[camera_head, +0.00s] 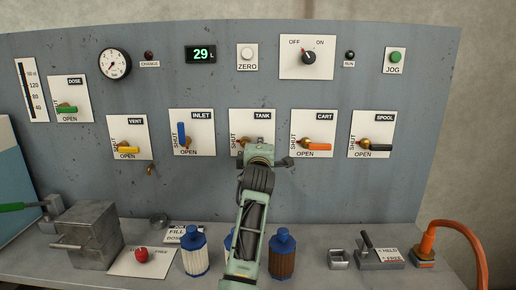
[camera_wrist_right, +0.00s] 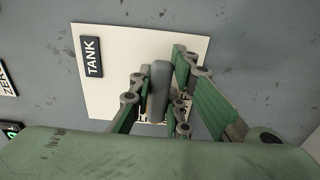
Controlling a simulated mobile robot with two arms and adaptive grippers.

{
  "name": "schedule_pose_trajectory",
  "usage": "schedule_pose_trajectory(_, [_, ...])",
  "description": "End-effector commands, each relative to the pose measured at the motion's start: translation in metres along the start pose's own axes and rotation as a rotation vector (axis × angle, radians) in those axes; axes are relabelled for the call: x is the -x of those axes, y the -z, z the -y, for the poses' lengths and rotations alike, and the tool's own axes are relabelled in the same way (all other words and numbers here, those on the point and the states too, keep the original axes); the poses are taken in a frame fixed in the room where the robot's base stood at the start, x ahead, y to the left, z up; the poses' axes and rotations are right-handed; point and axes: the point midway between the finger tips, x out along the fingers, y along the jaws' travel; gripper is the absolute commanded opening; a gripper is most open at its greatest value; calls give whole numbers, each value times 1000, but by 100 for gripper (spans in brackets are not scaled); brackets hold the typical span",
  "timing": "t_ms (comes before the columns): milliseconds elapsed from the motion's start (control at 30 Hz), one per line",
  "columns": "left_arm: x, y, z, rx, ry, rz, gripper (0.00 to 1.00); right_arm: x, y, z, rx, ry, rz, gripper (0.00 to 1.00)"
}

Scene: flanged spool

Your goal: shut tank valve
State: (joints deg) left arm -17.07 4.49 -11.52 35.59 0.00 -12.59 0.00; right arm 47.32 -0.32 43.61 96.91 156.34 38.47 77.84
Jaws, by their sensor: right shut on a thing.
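The tank valve's white plate (camera_head: 240,118) with its TANK label is on the grey panel. In the head view my right gripper (camera_head: 262,155) covers most of its handle. In the right wrist view the plate (camera_wrist_right: 110,45) is turned on its side, and the grey tank valve handle (camera_wrist_right: 158,85) stands between the fingers of my right gripper (camera_wrist_right: 160,95), which is shut on it. The handle appears to lie sideways, along the OPEN direction. My left gripper is not in view.
The inlet valve (camera_head: 182,138) with its upright blue handle is left of the tank valve; the cart valve (camera_head: 318,146) with its sideways orange handle is right. Filter-like blue-capped cylinders (camera_head: 283,257) stand on the bench below. A grey metal block (camera_head: 87,236) is at left.

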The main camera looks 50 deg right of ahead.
Motion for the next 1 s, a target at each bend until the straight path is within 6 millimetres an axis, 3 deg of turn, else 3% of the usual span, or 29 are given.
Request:
schedule_pose_trajectory(167, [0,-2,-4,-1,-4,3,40,0,2,3,-8,7,-4,0])
schedule_pose_trajectory(200, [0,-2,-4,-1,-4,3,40,0,2,3,-8,7,-4,18])
schedule_pose_trajectory(400, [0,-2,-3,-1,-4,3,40,0,1,2,-6,5,-3,35])
schedule_pose_trajectory(767, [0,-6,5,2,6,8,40,2,1,1,-4,2,-2,36])
schedule_pose_trajectory(1000, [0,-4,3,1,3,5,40,35,1,2,-4,1,-2,36])
